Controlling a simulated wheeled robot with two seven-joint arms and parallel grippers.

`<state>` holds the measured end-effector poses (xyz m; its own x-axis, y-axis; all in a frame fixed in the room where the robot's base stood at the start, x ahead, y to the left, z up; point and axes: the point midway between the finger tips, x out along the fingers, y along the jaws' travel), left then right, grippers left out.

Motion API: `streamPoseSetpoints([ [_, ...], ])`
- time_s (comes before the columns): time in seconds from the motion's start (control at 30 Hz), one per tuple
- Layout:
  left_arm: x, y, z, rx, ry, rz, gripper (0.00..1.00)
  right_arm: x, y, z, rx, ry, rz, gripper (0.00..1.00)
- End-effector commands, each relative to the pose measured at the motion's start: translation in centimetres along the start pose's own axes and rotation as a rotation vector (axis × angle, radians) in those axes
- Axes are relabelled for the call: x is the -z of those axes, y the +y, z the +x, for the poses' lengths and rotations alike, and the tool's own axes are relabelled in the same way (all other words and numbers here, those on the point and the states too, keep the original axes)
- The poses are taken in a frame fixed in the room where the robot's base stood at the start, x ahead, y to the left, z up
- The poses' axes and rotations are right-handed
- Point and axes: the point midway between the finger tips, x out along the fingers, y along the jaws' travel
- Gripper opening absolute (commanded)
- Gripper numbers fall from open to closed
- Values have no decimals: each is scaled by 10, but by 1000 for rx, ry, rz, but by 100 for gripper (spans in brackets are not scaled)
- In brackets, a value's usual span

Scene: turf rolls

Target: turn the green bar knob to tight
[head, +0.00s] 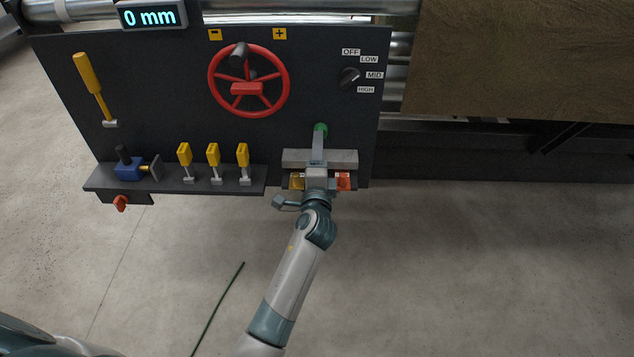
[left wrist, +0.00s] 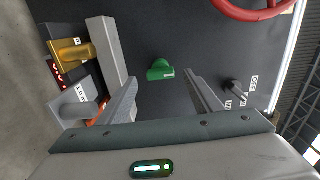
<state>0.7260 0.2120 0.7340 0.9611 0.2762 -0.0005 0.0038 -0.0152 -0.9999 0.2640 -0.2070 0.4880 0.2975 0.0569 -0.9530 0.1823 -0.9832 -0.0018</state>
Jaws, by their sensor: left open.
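The green bar knob (head: 320,130) is on the dark panel, right of the red handwheel and partly hidden by my gripper in the head view. In the left wrist view the green knob (left wrist: 160,71) shows between and beyond the two fingers, with a small pale mark beside its lower edge. I cannot read its setting. My left gripper (head: 318,142) is in front of the panel just below the knob. Its fingers (left wrist: 161,82) are open and empty, one on either side of the knob in the picture. No contact with the knob is visible. My right gripper is not in view.
A red handwheel (head: 283,91) and a dark selector knob (head: 349,77) are on the panel. A grey ledge (head: 292,157) and yellow and red-orange parts (head: 343,181) lie close around my gripper. Yellow-handled tools (head: 213,155) and a blue device (head: 130,169) line the shelf. The floor is mostly clear.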

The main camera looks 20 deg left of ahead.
Motion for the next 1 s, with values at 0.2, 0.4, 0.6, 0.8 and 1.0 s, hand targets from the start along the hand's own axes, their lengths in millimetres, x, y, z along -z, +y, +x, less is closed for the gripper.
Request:
streamPoseSetpoints([
  [0.2, 0, 2, -47, -3, 0, -1, 59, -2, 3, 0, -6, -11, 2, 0],
  [0.4, 0, 1, -83, -3, -1, -2, 59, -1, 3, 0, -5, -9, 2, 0],
  [0.6, 0, 1, -104, -1, 0, -1, 59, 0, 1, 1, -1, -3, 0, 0],
  [0.8, 0, 1, -110, -1, 0, 0, 59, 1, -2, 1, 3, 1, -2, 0],
  [1.0, 0, 1, -110, -1, 0, 0, 59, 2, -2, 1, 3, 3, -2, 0],
])
